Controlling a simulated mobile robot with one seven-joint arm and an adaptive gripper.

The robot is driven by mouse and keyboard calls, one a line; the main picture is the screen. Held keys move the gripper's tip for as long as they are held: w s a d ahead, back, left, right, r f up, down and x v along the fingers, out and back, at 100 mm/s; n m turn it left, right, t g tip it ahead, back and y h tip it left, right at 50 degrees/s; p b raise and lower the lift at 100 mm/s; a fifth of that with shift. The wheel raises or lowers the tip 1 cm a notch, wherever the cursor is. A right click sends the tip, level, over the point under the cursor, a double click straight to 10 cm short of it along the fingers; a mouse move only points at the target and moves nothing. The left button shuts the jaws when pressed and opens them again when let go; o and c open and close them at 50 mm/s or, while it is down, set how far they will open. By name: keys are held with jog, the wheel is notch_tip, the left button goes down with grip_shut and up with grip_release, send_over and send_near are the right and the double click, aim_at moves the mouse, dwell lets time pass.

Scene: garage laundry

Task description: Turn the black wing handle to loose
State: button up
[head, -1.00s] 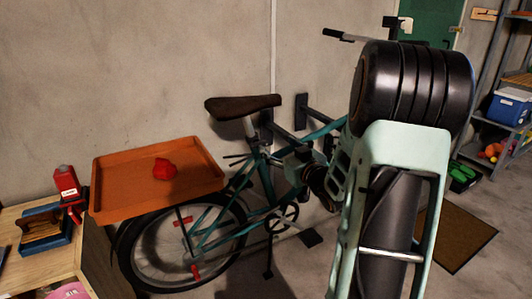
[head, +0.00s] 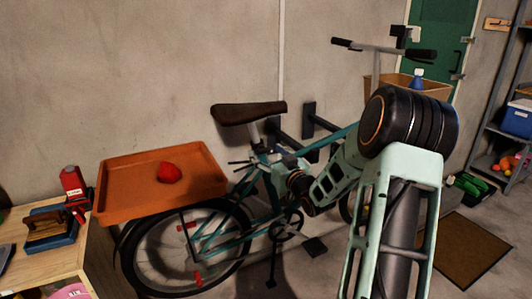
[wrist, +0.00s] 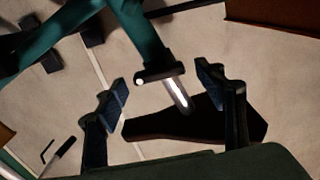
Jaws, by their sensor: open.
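A dark bar with a pale end, which looks like the black wing handle (wrist: 160,74), crosses the bike's seat tube just where the silver seat post (wrist: 178,94) begins in the wrist view. In the head view, a small black bar (head: 240,161) sticks out left of the seat tube below the brown saddle (head: 248,112). My gripper (wrist: 163,82) is open, with one finger on each side of the handle and post in the picture. Neither finger visibly touches them, and I cannot tell the depth gap. The saddle shows dark behind the fingers in the wrist view (wrist: 200,122).
The teal bike (head: 215,225) stands along the wall. An orange tray (head: 130,205) with a red item (head: 169,173) sits over its rear wheel. A wooden bench (head: 70,265) stands at left. A cardboard box (head: 430,88) and shelf (head: 490,135) are at right.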

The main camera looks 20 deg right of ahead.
jog(key=shift+w, duration=0.45)
jog(key=c, duration=1.2)
jog(key=shift+o, duration=0.2)
